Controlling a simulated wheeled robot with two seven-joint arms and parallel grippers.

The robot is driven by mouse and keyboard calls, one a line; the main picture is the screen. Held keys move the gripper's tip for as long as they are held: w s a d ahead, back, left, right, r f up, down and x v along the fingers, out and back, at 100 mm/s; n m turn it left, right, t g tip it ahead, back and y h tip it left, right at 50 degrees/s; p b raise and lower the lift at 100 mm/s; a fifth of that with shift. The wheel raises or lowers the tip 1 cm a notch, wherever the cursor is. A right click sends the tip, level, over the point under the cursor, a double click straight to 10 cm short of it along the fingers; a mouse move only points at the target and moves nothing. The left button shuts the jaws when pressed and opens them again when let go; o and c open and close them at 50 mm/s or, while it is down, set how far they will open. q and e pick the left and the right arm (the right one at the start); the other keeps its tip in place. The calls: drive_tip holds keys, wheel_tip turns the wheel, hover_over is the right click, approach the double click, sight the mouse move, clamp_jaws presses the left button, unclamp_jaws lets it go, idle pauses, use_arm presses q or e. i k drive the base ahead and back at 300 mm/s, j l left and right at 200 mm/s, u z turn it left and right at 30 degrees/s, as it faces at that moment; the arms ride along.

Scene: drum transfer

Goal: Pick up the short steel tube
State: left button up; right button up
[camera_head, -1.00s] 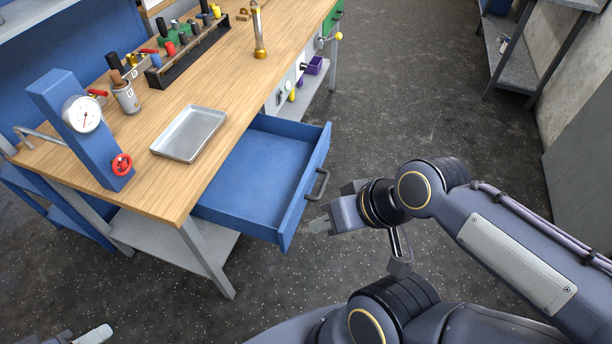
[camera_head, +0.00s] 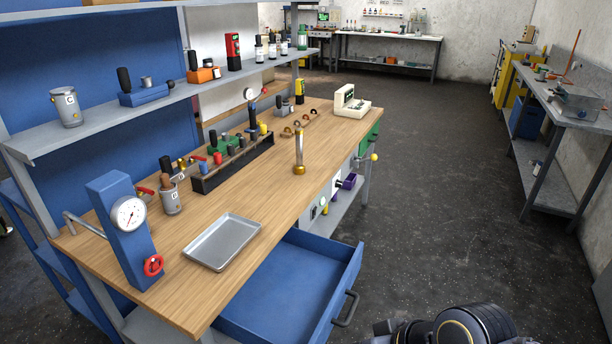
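A slim, shiny upright tube (camera_head: 299,148) with a brass-coloured foot stands on the wooden workbench, near its right edge. It is the only piece that looks like the steel tube, though I cannot be sure that it is the short one. My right arm shows at the bottom right, beyond the open drawer's handle and well apart from the tube. Only a sliver of my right gripper (camera_head: 385,328) shows at the bottom edge, and its fingertips are cut off. My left gripper is out of view.
The workbench (camera_head: 225,305) holds a silver tray (camera_head: 222,242), a blue gauge stand (camera_head: 122,232), a metal cup (camera_head: 170,197) and a black rack (camera_head: 235,166) of several tools. A blue drawer (camera_head: 285,290) stands open below its right edge. The floor (camera_head: 430,190) to the right is clear.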

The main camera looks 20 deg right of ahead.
sight(300, 167)
drive_tip(key=i+l+u, duration=0.2)
drive_tip(key=l+u, duration=0.3)
drive_tip(key=l, duration=0.65)
drive_tip(key=l+u, duration=0.5)
drive_tip(key=l, duration=0.65)
